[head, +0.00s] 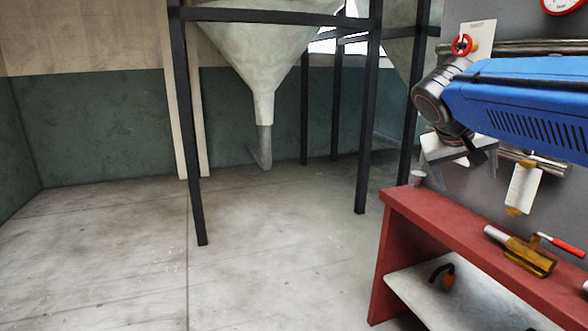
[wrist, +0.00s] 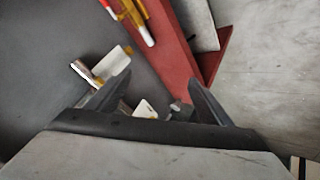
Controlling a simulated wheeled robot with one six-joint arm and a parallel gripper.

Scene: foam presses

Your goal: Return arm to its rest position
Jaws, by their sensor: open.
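My gripper (head: 460,172) hangs at the end of my blue arm on the right of the head view, over the left end of a red bench (head: 388,240) and in front of a grey wall panel. In the wrist view my gripper (wrist: 152,92) shows two dark fingers spread wide apart. Nothing is held between them. A small grey piece (wrist: 180,110) shows near the right finger in that view, lower down; I cannot tell what it is.
A small grey cup (head: 417,178) stands on the bench's left corner. A brass tool (head: 525,255) and a red-handled tool (head: 562,245) lie on the bench top. A white tag (head: 523,187) hangs by the pipes. A hopper (head: 262,60) stands left; floor there is clear.

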